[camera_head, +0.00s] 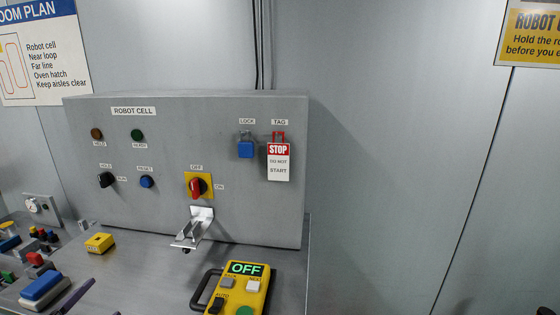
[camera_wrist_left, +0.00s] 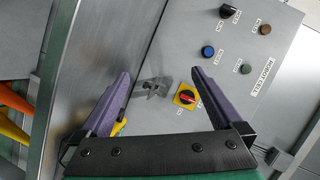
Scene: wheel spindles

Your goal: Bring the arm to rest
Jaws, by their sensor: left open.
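My left gripper (camera_wrist_left: 161,71) is open and empty in the left wrist view. Its two purple fingers are spread apart, with the grey control panel beyond them. In the head view only a dark finger shows at the bottom left edge, over the bench and apart from the panel (camera_head: 225,120). The red rotary switch (camera_head: 195,187) on its yellow plate also shows in the left wrist view (camera_wrist_left: 186,96), just past a fingertip. My right gripper is in neither view.
A metal bracket (camera_head: 193,226) juts out below the switch. A yellow pendant (camera_head: 259,288) reading OFF lies on the bench. A blue padlock (camera_head: 245,149) and a STOP tag (camera_head: 279,163) hang on the panel. Small coloured parts and a yellow block (camera_head: 99,243) sit at left.

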